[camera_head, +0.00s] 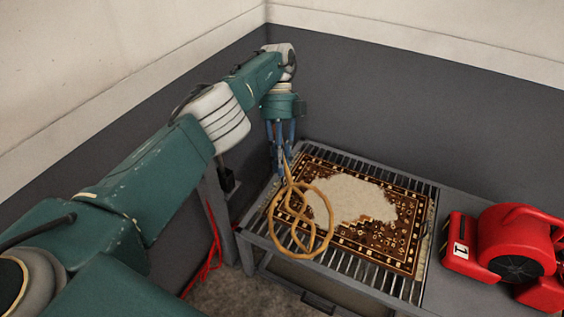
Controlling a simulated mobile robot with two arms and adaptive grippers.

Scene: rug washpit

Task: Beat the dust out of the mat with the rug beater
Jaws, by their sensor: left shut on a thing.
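The mat (375,242) is dark brown with a pale lettered pattern and border. It lies flat on a slatted metal rack table (432,262). A large pale, dusty-looking patch (352,200) covers its middle. My left gripper (281,172) points down at the mat's left end, shut on the handle of the rug beater (301,252). The beater is tan with looped, woven-looking rods. Its looped head hangs toward the camera over the mat's near left edge and the rack's front. I cannot tell whether the head touches the mat. My right gripper is not in view.
A red blower (515,243) with a black round grille stands on the grey surface right of the mat. A red cable (207,257) hangs near the rack's left leg. Dark lower walls close in behind the rack.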

